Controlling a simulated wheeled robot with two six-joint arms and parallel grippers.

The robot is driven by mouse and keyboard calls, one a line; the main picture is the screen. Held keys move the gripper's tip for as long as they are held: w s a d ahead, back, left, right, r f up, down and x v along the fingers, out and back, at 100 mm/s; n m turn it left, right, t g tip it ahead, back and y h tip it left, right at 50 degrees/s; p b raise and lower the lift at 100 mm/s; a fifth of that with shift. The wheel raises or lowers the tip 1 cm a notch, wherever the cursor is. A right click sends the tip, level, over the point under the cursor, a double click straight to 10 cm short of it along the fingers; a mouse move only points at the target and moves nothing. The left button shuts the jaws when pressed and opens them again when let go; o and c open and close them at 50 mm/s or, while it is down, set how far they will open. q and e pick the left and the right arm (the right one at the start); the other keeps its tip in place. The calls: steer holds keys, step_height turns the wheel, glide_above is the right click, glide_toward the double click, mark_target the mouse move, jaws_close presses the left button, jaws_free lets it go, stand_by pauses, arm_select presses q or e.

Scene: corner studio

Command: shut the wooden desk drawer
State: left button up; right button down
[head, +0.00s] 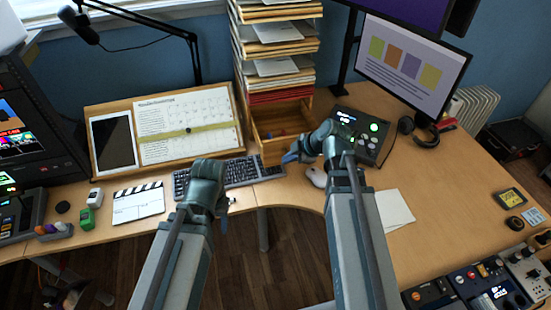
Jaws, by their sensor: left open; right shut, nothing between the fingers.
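The wooden drawer (270,154) sits at the bottom of the wooden paper rack on the desk. My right gripper (290,156) is shut and empty, at the right side of the drawer's front end. I cannot tell whether it touches the drawer. My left gripper (226,218) is open and empty, low in front of the desk edge, left of the drawer; its fingers are partly hidden by its own wrist.
A keyboard (228,176) lies just left of the drawer. A mouse (316,178) and a black device with lit buttons (364,130) are to the right. The rack (276,60) holds stacked papers.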

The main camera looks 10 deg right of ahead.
steer(key=b, duration=0.8)
glide_toward(264, 162)
step_height(264, 162, down, 4)
steer(key=s+a, duration=0.2)
steer(key=shift+w+r+p, duration=0.2)
steer(key=shift+w+p, duration=0.25)
steer(key=shift+w, duration=1.6)
steer(key=w, duration=2)
steer(key=shift+w+a, duration=0.3)
steer(key=shift+w, duration=0.05)
steer(key=shift+w+r, duration=0.1)
steer(key=shift+w, duration=0.2)
